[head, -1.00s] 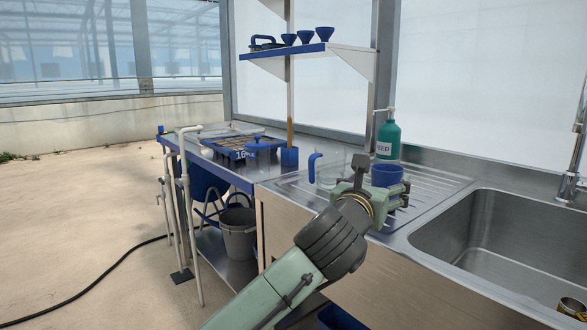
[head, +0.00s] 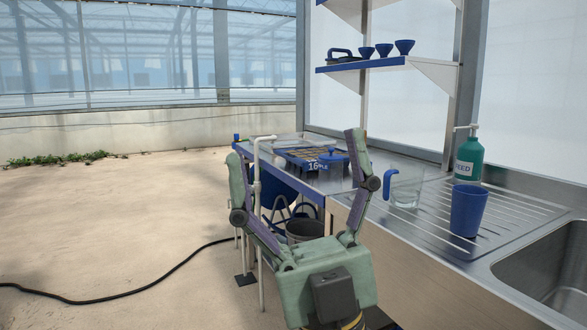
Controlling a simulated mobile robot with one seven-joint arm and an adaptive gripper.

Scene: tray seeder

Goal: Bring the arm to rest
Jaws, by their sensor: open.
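My gripper (head: 296,150) is raised in the lower middle of the head view, with its two fingers spread wide and pointing up in the picture. Nothing is between them. Its green palm block is in front of the left end of the metal counter and hides part of its front. The right finger overlaps the counter edge in the picture, left of the glass jug. A blue cup (head: 468,211) stands upright on the ribbed drainboard, well right of my gripper and apart from it.
A clear jug (head: 407,188) with a blue handle and a green pump bottle (head: 468,160) stand on the counter. A seed tray (head: 296,160) lies beyond my fingers. The sink (head: 545,262) is at right. A grey bucket (head: 303,230) sits below. Open floor lies left.

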